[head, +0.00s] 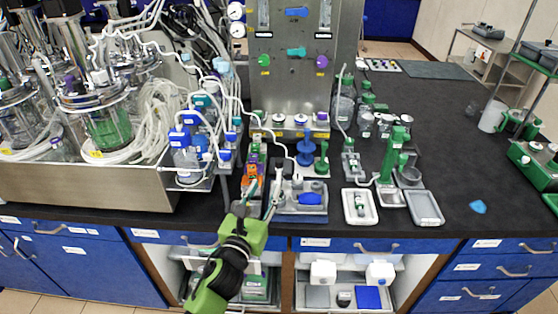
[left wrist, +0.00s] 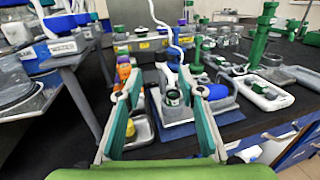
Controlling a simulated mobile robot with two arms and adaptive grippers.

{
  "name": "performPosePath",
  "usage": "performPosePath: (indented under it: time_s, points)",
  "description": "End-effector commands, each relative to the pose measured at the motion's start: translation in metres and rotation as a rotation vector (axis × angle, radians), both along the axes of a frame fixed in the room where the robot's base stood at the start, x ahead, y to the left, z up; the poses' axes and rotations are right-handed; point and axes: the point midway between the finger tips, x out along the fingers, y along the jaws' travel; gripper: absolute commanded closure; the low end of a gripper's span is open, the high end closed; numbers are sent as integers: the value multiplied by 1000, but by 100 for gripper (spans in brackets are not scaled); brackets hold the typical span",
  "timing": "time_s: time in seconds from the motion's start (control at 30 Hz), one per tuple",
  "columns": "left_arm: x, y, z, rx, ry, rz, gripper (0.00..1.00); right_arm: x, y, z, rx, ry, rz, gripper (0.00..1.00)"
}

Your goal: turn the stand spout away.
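My left gripper (head: 264,188) is open and empty over the front edge of the bench. Its two green-padded fingers also show apart in the left wrist view (left wrist: 160,88). Beyond and between them, a small grey holder with a dark round opening (left wrist: 173,97) stands on a blue-grey tray (left wrist: 190,128); a white tube hangs down near it. The tray also shows in the head view (head: 300,208), just right of the fingers. A tall green stand (head: 388,160) is farther right; it also shows in the left wrist view (left wrist: 260,38). I cannot tell which part is the spout. My right gripper is out of view.
Orange and yellow items (head: 250,172) stand close left of the fingers. A steel panel (head: 292,70) rises behind. Glass vessels (head: 105,115) and tubing crowd the left. Two shallow trays (head: 425,207) lie at the right front. The far right benchtop is mostly clear.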

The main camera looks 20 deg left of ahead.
Motion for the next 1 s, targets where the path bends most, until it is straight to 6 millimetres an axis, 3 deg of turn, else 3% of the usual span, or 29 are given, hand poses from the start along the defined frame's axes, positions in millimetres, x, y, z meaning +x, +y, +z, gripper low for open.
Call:
performPosePath:
  time_s: [0.17,0.7,1.0]
  points:
    - [18,0,3,9,-5,-1,65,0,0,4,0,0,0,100]
    - [115,3,2,3,-3,-1,65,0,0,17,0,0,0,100]
    - [136,4,0,6,-1,-1,65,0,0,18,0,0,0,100]
